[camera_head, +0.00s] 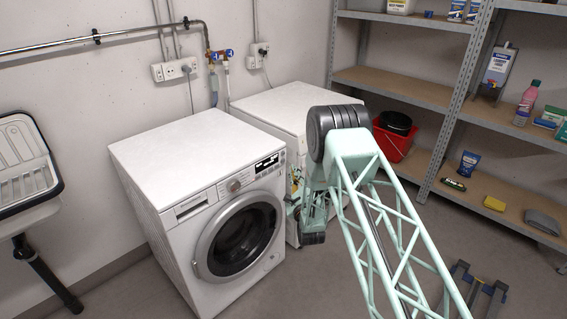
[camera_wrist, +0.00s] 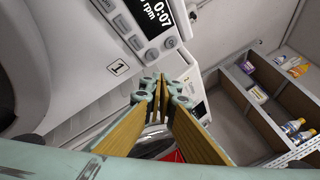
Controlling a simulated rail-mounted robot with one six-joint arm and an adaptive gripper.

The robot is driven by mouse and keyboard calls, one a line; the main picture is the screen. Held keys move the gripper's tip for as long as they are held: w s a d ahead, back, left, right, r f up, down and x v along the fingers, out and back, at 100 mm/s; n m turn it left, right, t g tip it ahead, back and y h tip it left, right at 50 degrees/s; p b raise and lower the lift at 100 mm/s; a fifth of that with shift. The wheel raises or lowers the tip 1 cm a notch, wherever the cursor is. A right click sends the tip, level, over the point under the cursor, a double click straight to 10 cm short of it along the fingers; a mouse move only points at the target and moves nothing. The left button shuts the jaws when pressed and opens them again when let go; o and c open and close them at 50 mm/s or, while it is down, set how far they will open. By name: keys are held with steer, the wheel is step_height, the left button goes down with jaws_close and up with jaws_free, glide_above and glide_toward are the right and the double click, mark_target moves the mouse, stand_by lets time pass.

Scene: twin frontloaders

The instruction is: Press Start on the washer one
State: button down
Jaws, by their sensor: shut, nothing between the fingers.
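The white front-loading washer (camera_head: 185,165) stands at the left, with a round dark door, a knob and a lit display on its panel. In the wrist view, a tilted control panel carries a label "1" (camera_wrist: 119,67), a display reading 0:07 (camera_wrist: 155,12) and a pale button with a round mark (camera_wrist: 170,42). In the head view my gripper hangs right of the washer, partly hidden by my arm.
A second white machine (camera_head: 275,104) stands behind and right, partly covered by my arm. A red bucket (camera_head: 391,146) and shelves (camera_head: 400,89) with bottles stand at the right. A sink (camera_head: 25,165) is at the far left. Open floor lies in front.

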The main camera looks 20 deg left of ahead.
steer(key=shift+s+d, duration=0.25)
steer(key=shift+d, duration=0.3)
steer(key=shift+s+d, duration=0.2)
steer(key=shift+d, duration=0.35)
steer(key=s+d, duration=0.3)
steer(key=d, duration=0.6)
steer(key=shift+s, duration=0.2)
stand_by(5.8)
